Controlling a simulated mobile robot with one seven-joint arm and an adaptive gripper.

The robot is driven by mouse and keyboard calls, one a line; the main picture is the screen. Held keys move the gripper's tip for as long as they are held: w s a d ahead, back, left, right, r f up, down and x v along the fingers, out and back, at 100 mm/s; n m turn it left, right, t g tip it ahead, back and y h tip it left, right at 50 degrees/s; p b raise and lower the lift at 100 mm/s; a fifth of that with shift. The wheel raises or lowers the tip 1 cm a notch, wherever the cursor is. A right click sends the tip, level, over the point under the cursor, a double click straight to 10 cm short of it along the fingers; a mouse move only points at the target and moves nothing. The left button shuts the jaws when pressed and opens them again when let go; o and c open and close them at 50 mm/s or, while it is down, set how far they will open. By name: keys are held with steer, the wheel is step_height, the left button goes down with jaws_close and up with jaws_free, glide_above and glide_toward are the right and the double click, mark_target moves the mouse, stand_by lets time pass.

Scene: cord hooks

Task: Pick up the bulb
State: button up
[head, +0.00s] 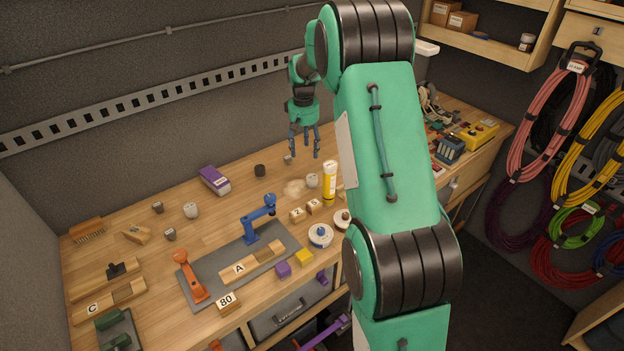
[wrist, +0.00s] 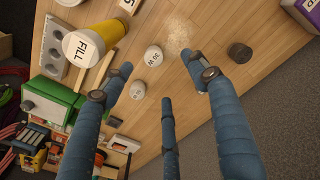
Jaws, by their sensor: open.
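My gripper (head: 304,153) has its blue fingers spread and empty above the back of the wooden bench; the fingers also show in the wrist view (wrist: 157,76). In the wrist view a small whitish rounded piece with a "W" marking (wrist: 153,55), apparently a bulb, stands on the bench just beyond the fingertips. A similar pale piece (wrist: 137,90) sits beside the left finger; its label is hard to read. In the head view a whitish rounded piece (head: 312,180) stands left of the yellow-and-white tube, and a small grey one (head: 288,159) is near my left fingertip.
A dark puck (head: 260,170) and pale dust (head: 295,188) lie nearby. A purple box (head: 214,180) is farther left. The bench between these is bare.

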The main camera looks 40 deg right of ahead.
mark_target(312, 176)
steer(key=d+f, duration=0.1)
steer(key=w+d+f, duration=0.1)
steer(key=d+f, duration=0.1)
steer(key=shift+d+f+p, duration=0.3)
steer(key=shift+f, duration=0.1)
steer(key=shift+f+b, duration=0.35)
steer(key=shift+f, duration=3.85)
steer(key=shift+s+f, duration=0.1)
steer(key=shift+f, duration=2.45)
steer(key=shift+c, duration=0.6)
steer(key=c, duration=1.2)
